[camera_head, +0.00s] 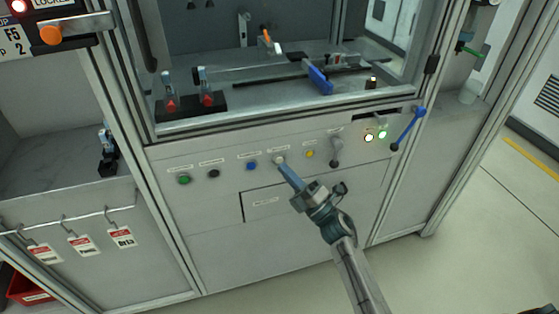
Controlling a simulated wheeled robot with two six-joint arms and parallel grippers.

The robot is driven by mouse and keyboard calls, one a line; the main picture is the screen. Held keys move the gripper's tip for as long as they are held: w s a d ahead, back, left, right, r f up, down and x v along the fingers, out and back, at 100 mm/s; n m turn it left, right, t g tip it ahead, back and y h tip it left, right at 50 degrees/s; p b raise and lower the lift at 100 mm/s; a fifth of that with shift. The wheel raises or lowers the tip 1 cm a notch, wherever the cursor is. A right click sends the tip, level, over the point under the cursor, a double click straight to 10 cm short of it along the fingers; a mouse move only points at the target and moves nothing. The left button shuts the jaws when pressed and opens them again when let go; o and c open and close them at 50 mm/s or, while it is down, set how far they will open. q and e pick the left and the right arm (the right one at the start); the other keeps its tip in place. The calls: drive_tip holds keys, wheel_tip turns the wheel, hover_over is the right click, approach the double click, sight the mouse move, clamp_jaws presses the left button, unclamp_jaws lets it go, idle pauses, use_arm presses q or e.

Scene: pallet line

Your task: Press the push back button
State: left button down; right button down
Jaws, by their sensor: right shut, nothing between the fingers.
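A row of buttons runs along the grey front panel of the machine: green (184,180), black (213,173), blue (251,166), white (278,160) and yellow (310,154). Each has a small label above it, too small to read, so I cannot tell which one is marked push back. My right gripper (282,168) is shut and empty. Its blue fingertips point up-left at the white button and lie just below it in the picture. I cannot tell whether they touch it. My left gripper is not in view.
A dark selector lever (335,150), lit indicators (382,134) and a blue-handled lever (408,129) are right of the buttons. A labelled drawer front (265,201) lies below. Above is a work bay with a blue-handled tool (319,79). Tags (84,243) hang at left.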

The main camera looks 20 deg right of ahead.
drive_tip(key=shift+w, duration=0.1)
idle(0.7)
drive_tip(key=shift+w, duration=0.3)
drive_tip(key=shift+w, duration=0.4)
idle(0.7)
drive_tip(key=shift+s, duration=0.85)
drive_tip(key=s+p, duration=0.1)
drive_tip(key=s, duration=0.4)
drive_tip(key=shift+d, duration=0.1)
idle(0.8)
